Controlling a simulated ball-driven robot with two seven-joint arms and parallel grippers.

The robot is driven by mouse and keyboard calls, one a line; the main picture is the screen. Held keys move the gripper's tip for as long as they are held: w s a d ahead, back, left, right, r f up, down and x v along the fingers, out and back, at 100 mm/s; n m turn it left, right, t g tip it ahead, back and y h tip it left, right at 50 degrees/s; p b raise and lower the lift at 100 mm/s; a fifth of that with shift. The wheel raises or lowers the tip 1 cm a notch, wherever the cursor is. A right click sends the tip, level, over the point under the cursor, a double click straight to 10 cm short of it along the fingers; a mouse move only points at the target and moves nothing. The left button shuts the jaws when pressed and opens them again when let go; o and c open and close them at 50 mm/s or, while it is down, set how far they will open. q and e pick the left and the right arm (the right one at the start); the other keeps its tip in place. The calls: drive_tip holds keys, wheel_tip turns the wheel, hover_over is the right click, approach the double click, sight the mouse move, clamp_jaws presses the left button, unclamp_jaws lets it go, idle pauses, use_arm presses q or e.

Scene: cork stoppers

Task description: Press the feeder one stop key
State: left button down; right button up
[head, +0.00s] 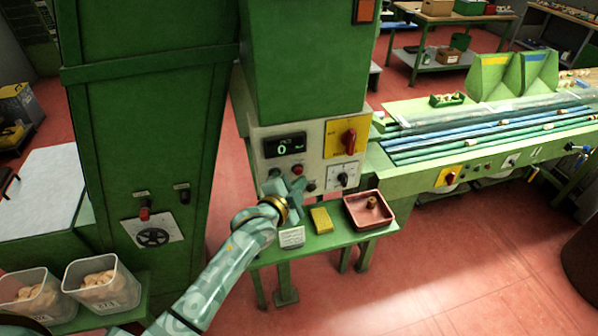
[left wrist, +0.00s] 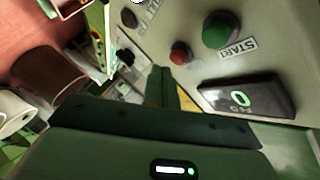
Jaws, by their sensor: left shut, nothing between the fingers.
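The control panel (head: 318,152) on the green machine carries a display reading 0 (head: 285,145). A small red button (head: 297,169) sits below the display. In the left wrist view the red button (left wrist: 179,53) is beside a larger green button (left wrist: 219,29) labelled START; no label for the red one is readable. My left gripper (head: 298,187) is shut and empty, just in front of the panel below the red button. In the left wrist view its fingertips (left wrist: 160,70) appear close to the red button, apart in the picture; the depth gap is unclear. My right gripper is out of view.
A red rotary switch (head: 350,141) on a yellow plate and a black knob (head: 343,177) are right of the buttons. Below, a green shelf (head: 345,238) holds a yellow block (head: 321,220) and a reddish tray (head: 350,214). A conveyor (head: 480,140) extends right.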

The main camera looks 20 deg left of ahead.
use_arm(q)
drive_tip(key=s+d, duration=0.1)
drive_tip(key=s+d+p, duration=0.1)
drive_tip(key=s+p, duration=0.1)
drive_tip(key=s, duration=0.1)
drive_tip(key=shift+s+d, duration=0.1)
drive_tip(key=shift+d, duration=0.3)
idle(0.6)
